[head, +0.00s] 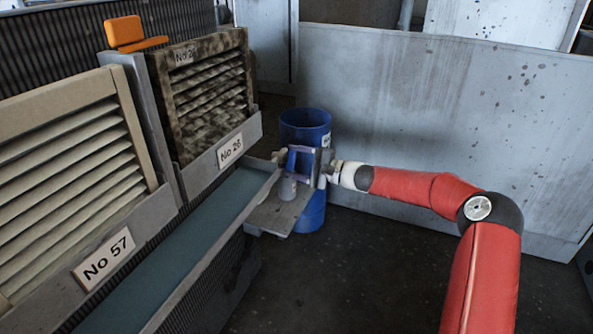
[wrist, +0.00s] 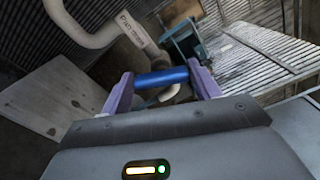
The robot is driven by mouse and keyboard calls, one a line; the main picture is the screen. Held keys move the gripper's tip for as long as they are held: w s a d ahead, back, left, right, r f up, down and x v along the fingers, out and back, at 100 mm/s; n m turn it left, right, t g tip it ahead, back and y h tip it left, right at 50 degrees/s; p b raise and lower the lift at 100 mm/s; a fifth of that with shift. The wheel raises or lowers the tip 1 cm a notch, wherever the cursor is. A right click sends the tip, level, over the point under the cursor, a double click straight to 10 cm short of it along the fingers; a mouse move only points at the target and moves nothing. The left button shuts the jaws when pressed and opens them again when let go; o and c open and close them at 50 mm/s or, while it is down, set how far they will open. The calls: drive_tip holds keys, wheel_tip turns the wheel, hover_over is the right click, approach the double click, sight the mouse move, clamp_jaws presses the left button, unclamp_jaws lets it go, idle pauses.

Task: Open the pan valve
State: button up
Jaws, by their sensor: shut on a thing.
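The blue handle of the pan valve (wrist: 161,78) lies across the wrist view, between the two purple fingers of my gripper (wrist: 160,80). The fingers are shut on it, one at each end of the visible bar. The valve body is mostly hidden by my gripper.
A blue barrel (head: 306,122) stands behind my gripper. A long trough (head: 200,245) runs below louvred panels No 57 (head: 70,190) and No 26 (head: 208,90). An orange object (head: 128,33) sits on top. A grey wall panel (head: 430,130) closes the back; dark floor (head: 370,270) is clear.

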drive_tip(key=shift+f+n, duration=0.2)
drive_tip(key=shift+n, duration=2)
drive_tip(key=o, duration=1)
drive_tip(key=shift+d, duration=0.1)
drive_tip(key=v, duration=0.7)
drive_tip(key=shift+s+d+r+p, duration=0.1)
drive_tip(key=shift+s+d+p, duration=0.1)
drive_tip(key=shift+d+p, duration=0.1)
